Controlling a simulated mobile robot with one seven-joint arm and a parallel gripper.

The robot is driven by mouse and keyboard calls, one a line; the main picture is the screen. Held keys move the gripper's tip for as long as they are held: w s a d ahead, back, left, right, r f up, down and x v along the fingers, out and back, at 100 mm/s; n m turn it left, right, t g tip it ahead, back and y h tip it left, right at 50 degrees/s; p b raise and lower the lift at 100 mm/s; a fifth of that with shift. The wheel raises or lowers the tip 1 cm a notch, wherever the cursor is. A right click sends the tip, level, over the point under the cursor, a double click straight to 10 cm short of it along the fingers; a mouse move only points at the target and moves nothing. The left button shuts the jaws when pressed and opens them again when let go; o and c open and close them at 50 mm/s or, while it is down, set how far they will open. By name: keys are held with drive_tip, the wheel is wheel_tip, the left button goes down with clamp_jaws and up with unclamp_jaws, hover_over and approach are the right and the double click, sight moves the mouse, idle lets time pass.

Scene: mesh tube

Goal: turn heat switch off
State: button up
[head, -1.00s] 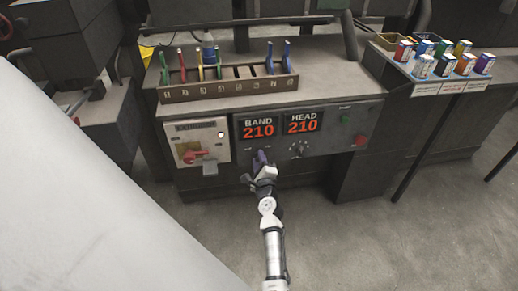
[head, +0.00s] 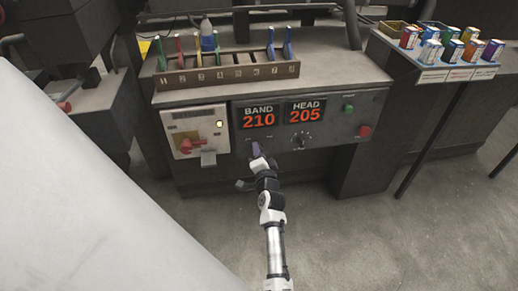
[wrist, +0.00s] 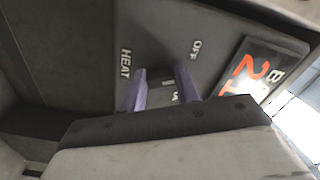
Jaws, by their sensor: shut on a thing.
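The heat switch sits on the grey control panel (head: 340,117), below the BAND display (head: 258,116), and is mostly hidden by my fingers. In the wrist view the panel shows the words HEAT (wrist: 125,64) and OFF (wrist: 195,50) on either side of the switch spot. My gripper (head: 256,150) is at the panel front with its purple fingers at the switch. In the wrist view my gripper (wrist: 161,80) has its fingers a small gap apart, shut on the switch. Which way the switch points cannot be told.
Left of the displays is a pale box with a red rotary handle (head: 190,146) and a lit lamp. A dark knob (head: 301,141) sits under the HEAD display (head: 305,112), which reads 205. A green button (head: 348,108) and red button (head: 365,131) are at right.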

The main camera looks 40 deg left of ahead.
drive_tip(key=shift+f+n+b, duration=0.2)
drive_tip(key=shift+n+b, duration=0.8)
drive_tip(key=shift+n, duration=0.7)
drive_tip(key=o, duration=1)
drive_tip(key=shift+r, duration=0.1)
drive_tip(key=shift+r, duration=0.1)
wheel_tip(320, 180, up, 20)
drive_tip(key=p, duration=1.7)
drive_tip(key=shift+p, duration=0.4)
